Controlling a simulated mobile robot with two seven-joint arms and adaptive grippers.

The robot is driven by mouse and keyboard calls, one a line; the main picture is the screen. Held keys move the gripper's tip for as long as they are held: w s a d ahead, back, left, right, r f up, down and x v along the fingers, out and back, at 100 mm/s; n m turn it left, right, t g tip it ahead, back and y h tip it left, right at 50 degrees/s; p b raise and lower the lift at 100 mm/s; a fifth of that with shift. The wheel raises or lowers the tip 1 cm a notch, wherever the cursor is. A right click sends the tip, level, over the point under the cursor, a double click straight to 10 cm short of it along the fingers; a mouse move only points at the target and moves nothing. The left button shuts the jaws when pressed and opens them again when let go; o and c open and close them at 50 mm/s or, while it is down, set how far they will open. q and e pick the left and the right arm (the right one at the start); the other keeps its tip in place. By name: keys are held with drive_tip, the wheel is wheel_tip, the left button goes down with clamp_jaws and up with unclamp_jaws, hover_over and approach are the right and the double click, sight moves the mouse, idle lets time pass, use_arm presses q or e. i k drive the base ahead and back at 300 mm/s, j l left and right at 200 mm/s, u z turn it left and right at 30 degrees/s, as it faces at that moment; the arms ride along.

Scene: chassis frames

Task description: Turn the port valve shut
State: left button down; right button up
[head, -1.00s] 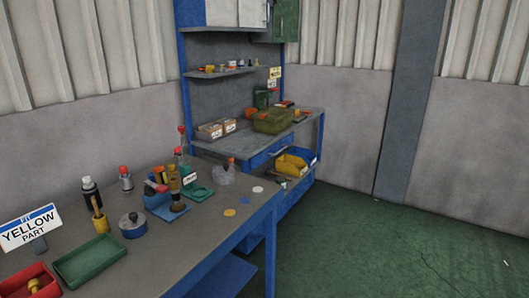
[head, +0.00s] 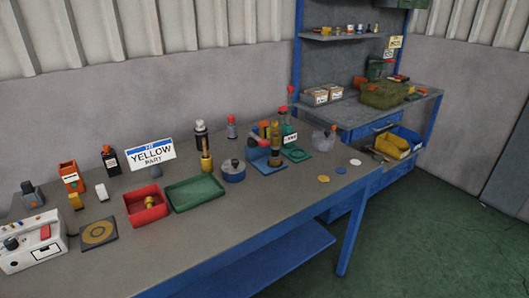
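No part is marked clearly as the port valve, and I cannot tell which thing it is. On the near bench (head: 190,240), a green stand (head: 296,142) holds a tall bottle-like piece with a red top (head: 291,90) and a small white label. In front of it, a blue stand (head: 263,165) carries an amber and dark upright cylinder (head: 275,150). A round dark blue pot with a knob on its lid (head: 232,171) sits left of that stand. Neither of my grippers is in view.
Free bench lies along the front edge. A blue workbench (head: 350,115) stands behind, right; green floor is clear.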

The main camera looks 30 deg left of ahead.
sight(262, 124)
drive_tip(key=i+j+z, duration=0.2)
drive_tip(key=i+j, duration=0.65)
